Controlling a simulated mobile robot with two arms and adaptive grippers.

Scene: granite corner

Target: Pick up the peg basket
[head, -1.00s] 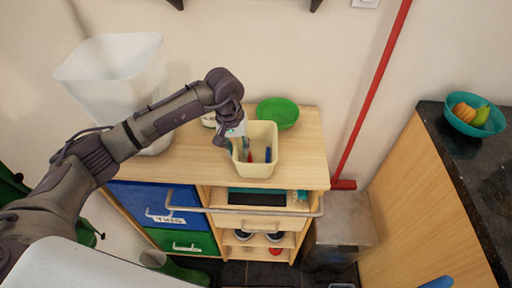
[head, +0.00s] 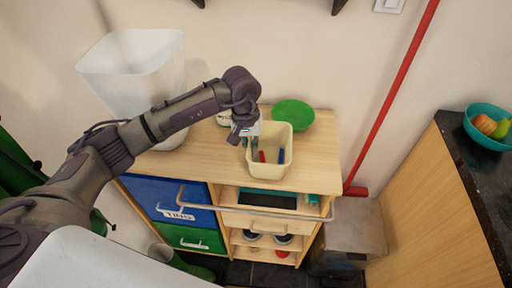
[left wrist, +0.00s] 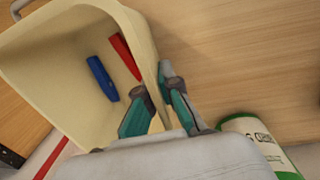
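The peg basket (head: 270,167) is a cream, open-topped tub standing on the wooden cabinet top. It holds a red peg (left wrist: 124,56) and a blue peg (left wrist: 102,79), lying apart inside. My left gripper (head: 250,146) is at the basket's left wall. In the left wrist view, one finger of the left gripper (left wrist: 155,88) is inside the basket and the other outside, close together with the wall between them. It looks shut on that wall; the contact itself is partly hidden. My right gripper is not in view.
A green dish (head: 293,113) sits right behind the basket. A white-and-green labelled container (left wrist: 262,143) stands close to the gripper. A translucent bin (head: 135,75) is at the left. A red pole (head: 395,95) leans right of the cabinet (head: 310,150).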

